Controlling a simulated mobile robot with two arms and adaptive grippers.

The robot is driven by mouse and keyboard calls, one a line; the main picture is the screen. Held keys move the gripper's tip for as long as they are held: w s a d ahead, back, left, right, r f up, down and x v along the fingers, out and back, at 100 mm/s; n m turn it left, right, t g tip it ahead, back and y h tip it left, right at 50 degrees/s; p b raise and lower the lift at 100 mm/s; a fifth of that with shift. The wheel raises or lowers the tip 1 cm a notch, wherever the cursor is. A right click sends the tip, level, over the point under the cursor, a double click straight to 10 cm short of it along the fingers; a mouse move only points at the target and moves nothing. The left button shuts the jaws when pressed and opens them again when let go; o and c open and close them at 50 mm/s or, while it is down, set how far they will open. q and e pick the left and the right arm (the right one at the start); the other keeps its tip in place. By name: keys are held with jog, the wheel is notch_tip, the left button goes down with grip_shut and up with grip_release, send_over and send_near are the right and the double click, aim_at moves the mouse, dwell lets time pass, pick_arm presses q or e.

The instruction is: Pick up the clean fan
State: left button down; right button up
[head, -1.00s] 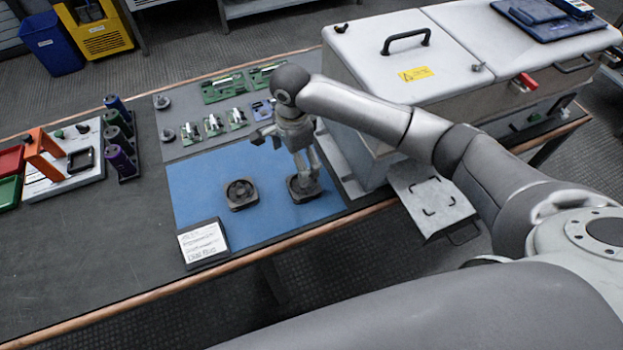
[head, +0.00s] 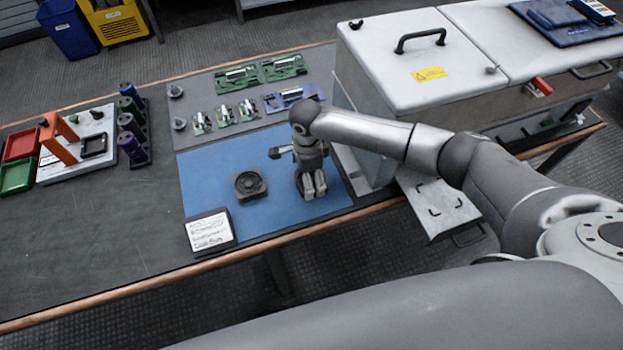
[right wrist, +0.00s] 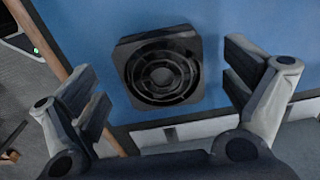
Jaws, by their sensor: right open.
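A dark square fan (head: 250,185) lies flat on the left part of the blue mat in the head view. My right gripper (head: 311,188) points down over the mat to the right of this fan and covers the spot beneath it. In the right wrist view a dark square fan (right wrist: 163,70) with a round grille lies on the blue surface. My right gripper (right wrist: 158,72) is open there, with one finger on each side of the fan and a gap on both sides. I cannot tell from the grille whether it is clean. My left gripper is not in view.
The blue mat (head: 215,180) has a white label card (head: 210,231) at its front left corner. Green circuit boards (head: 285,67) lie behind it. A white cabinet (head: 400,70) stands close on the right. Coloured cylinders (head: 130,120) stand to the left.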

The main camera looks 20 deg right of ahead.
jog(key=shift+f, duration=0.55)
jog(key=c, duration=1.1)
jog(key=shift+r, duration=0.1)
